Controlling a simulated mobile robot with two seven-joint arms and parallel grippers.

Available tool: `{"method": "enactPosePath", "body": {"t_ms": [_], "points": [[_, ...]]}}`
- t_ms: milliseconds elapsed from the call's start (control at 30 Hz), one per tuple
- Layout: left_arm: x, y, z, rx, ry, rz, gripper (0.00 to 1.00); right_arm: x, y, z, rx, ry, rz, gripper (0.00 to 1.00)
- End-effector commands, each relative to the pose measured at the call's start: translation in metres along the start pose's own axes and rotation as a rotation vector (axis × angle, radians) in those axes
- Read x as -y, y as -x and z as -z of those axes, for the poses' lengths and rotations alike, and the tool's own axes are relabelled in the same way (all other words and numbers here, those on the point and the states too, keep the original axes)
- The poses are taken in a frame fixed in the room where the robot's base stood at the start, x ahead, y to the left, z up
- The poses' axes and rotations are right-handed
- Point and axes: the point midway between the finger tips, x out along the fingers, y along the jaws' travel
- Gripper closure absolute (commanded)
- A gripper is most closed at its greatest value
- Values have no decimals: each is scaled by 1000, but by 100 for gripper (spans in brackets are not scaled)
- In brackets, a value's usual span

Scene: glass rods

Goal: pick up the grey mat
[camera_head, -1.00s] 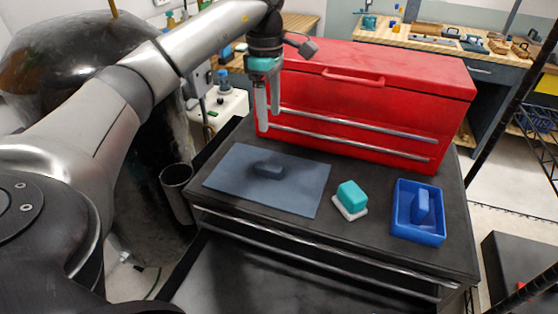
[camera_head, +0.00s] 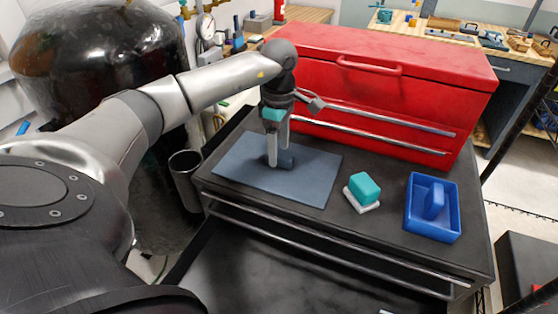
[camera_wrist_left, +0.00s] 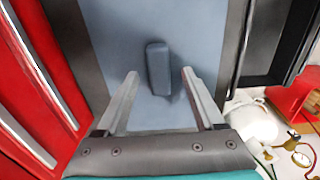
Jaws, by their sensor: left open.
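The grey mat (camera_head: 313,182) lies flat on the black cabinet top, with a raised dark grey block (camera_head: 287,159) at its middle. My left gripper (camera_head: 278,160) is above the mat, close to the block, and partly covers it in the head view. In the left wrist view the mat (camera_wrist_left: 115,40) fills the middle, and the block (camera_wrist_left: 158,68) stands just beyond and between the open fingers (camera_wrist_left: 160,75). The fingers look empty, and I cannot tell whether they touch the mat. My right gripper is not in view.
A red toolbox (camera_head: 395,90) stands behind the mat. A teal block on a white base (camera_head: 364,188) and a blue tray with an upright blue handle (camera_head: 417,222) are to the right. A dark cylindrical holder (camera_head: 187,180) is at the left.

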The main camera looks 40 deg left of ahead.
Motion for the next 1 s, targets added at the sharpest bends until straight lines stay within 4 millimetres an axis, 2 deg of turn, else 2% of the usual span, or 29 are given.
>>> {"method": "enactPosePath", "body": {"t_ms": [33, 133, 400, 1000], "points": [[0, -8, 0, 0, 1, 1, 30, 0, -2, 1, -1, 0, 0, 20], [0, -16, 0, 0, 0, 0, 30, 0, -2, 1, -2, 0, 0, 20], [0, -17, 0, 1, 0, -1, 32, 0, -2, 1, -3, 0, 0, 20], [0, -17, 0, 1, 1, -1, 100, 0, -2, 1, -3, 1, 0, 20]]}}
